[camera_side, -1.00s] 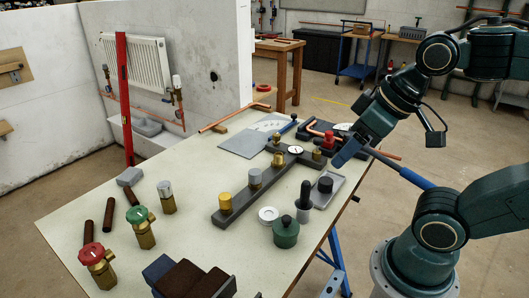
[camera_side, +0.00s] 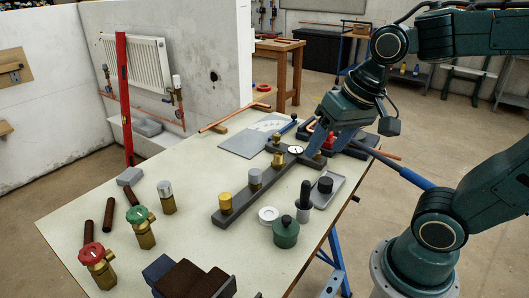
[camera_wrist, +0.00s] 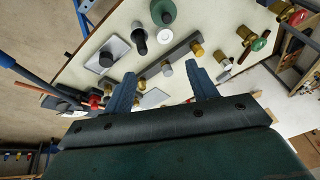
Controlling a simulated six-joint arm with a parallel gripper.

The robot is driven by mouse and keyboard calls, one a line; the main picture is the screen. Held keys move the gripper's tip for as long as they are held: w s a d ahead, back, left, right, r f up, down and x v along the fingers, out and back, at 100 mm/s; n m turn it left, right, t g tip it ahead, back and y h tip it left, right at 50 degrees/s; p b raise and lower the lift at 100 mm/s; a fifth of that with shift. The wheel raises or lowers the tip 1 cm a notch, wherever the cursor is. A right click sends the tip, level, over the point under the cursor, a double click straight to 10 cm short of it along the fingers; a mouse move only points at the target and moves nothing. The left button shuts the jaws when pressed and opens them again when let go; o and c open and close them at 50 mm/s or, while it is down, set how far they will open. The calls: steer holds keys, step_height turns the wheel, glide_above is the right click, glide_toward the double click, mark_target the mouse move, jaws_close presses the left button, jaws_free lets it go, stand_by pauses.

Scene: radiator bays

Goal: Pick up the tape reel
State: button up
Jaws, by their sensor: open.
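The tape reel (camera_side: 268,215) is a small white ring lying flat on the pale bench. It sits between the long dark bar and the green-lidded pot, left of the dark-handled grey cup. It also shows in the wrist view (camera_wrist: 164,37), beyond the bar. My gripper (camera_side: 322,150) is open and empty above the far end of the bar, up and to the right of the reel in the side view. In the wrist view, my two blue fingers (camera_wrist: 160,70) stand wide apart, with the bar's fittings between and beyond them.
A dark bar (camera_side: 240,203) with several brass and grey fittings runs beside the reel. A green pot (camera_side: 286,233), a grey cup with dark handle (camera_side: 304,202) and a grey tray (camera_side: 333,184) stand close. Valves with red (camera_side: 91,253) and green handles stand front left.

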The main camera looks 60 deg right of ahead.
steer(key=w+d+f+m+g+y, duration=0.1)
steer(key=w+f+m+g, duration=0.3)
steer(key=w+f+m, duration=0.6)
steer(key=w+d+m, duration=0.1)
steer(key=w+m, duration=0.2)
steer(key=m, duration=0.2)
steer(key=shift+f, duration=0.35)
glide_above(269, 213)
steer(key=d, duration=0.1)
steer(key=shift+s+f, duration=0.1)
steer(key=shift+f, duration=4.15)
steer(key=shift+a+f, duration=0.2)
steer(key=shift+f, duration=1.1)
steer(key=shift+a+f, duration=0.2)
steer(key=shift+f, duration=1.05)
steer(key=c, duration=0.6)
